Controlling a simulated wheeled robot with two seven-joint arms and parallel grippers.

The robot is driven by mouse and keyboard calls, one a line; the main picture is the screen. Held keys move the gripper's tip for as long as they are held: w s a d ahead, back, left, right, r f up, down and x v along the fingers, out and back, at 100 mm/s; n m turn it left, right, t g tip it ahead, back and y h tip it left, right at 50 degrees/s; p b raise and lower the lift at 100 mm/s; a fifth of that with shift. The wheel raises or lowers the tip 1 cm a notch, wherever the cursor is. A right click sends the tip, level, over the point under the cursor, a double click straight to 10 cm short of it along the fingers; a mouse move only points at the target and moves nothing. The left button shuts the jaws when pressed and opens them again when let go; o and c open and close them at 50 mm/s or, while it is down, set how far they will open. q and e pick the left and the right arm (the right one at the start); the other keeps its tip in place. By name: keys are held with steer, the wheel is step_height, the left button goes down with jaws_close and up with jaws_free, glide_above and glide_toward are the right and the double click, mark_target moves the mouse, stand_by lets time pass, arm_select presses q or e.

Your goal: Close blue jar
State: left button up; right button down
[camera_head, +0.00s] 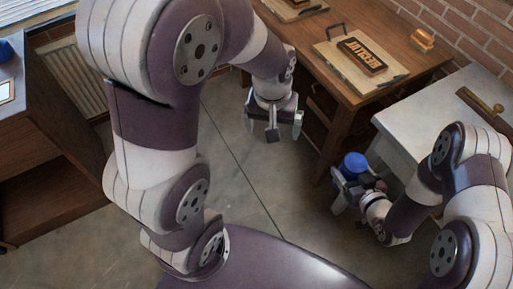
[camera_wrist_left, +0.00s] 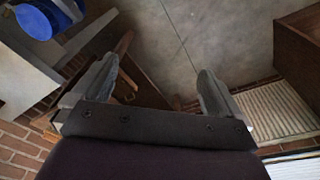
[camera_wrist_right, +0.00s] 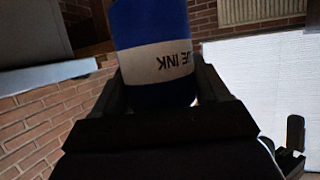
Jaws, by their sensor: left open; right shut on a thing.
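The blue jar (camera_head: 354,162) is held up off the floor by my right gripper (camera_head: 356,181), beside the light-topped table. In the right wrist view the jar (camera_wrist_right: 155,25) is blue with a white band reading "UE INK", upside down in the picture, and the fingers (camera_wrist_right: 162,88) are shut around it. The left wrist view shows a round blue face of the jar (camera_wrist_left: 36,20) at the upper left. I cannot tell whether that is a lid or open ink. My left gripper (camera_head: 273,122) is open and empty, up and left of the jar; its fingers also show in the left wrist view (camera_wrist_left: 157,82).
A wooden table (camera_head: 400,62) at the back holds boards with printing blocks (camera_head: 362,56) and a small amber item (camera_head: 423,39). A light-topped table (camera_head: 416,122) stands at the right. A wooden cabinet (camera_head: 40,185) is at the left. Floor between is clear.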

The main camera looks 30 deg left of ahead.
arm_select(q)
steer(key=s+a+f+m, duration=0.1)
steer(key=s+f+m, duration=0.1)
steer(key=s, duration=0.4)
steer(key=shift+f+m, duration=0.4)
steer(key=shift+m, duration=0.2)
steer(key=shift+s, duration=0.1)
